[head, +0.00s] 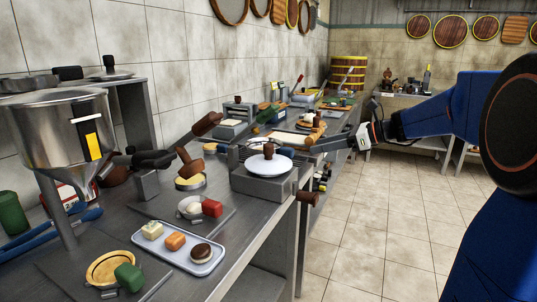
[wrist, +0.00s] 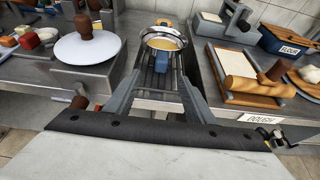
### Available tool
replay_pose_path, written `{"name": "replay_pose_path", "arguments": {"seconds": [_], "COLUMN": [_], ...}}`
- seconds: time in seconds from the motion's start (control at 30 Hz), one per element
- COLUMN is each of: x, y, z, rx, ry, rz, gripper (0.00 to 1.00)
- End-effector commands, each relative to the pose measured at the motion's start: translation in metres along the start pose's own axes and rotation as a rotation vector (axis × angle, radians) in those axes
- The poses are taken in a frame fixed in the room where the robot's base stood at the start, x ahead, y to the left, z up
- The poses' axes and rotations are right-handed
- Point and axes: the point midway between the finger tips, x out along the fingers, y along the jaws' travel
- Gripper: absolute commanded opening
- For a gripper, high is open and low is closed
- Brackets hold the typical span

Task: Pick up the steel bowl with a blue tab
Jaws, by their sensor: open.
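The steel bowl (wrist: 165,44) shows in the wrist view, with a shiny rim and yellow contents. Its blue tab (wrist: 162,63) faces my gripper, and a small orange-yellow piece shows at its far rim. The bowl appears to be over a dark slatted rack. My gripper (wrist: 162,78) is open, with one grey finger on each side of the line toward the bowl; nothing is held. Whether the fingers touch the bowl is unclear. In the head view my gripper (head: 328,143) reaches in from the right over the counter; I cannot make out the bowl there.
A white disc with a brown knob (wrist: 88,47) stands close left of my gripper. A board with a rolling pin (wrist: 250,88) lies close right, by a blue flour bin (wrist: 289,40). A tray of small foods (head: 180,246) sits on the near counter. The floor (head: 370,220) is clear.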

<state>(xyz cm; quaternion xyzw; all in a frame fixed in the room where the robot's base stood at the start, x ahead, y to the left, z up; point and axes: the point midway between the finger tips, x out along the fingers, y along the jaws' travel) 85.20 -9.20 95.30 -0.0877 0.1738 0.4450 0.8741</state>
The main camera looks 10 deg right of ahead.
Motion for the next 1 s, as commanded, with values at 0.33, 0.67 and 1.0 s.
{"name": "replay_pose_path", "arguments": {"seconds": [0.33, 0.67, 1.0], "x": [0.058, 0.08, 0.118], "y": [0.001, 0.0, -0.004], "z": [0.0, 0.001, 0.006], "rx": [-0.001, -0.001, -0.001], "ry": [0.001, 0.001, 0.001], "rz": [0.004, 0.001, 0.004], "gripper": [0.49, 0.49, 0.49]}}
